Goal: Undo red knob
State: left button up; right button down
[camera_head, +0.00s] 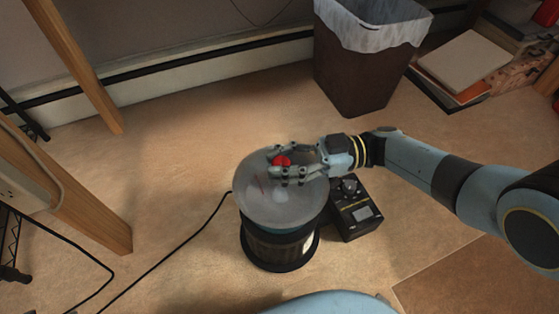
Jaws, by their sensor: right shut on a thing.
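The red knob (282,160) sits on top of a round, cloudy lid (262,204). The lid covers a dark cylindrical container (270,246) standing on the floor. My right gripper (281,166) comes in from the right, low over the lid, and is shut on the red knob with a finger on either side. The fingers hide part of the knob and its base, so I cannot tell whether it is loose. My left gripper is not in view.
A black box with dials (356,212) stands close beside the container on the right. A black cable (190,236) runs from the container to the lower left. A lined bin (362,75) and stacked books (462,62) stand behind. Wooden legs (90,205) bound the left.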

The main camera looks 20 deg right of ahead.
jog(key=shift+d+f, duration=0.1)
jog(key=c, duration=0.9)
grip_release()
jog(key=s+d, duration=0.2)
jog(key=d, duration=1)
jog(key=shift+a, duration=0.1)
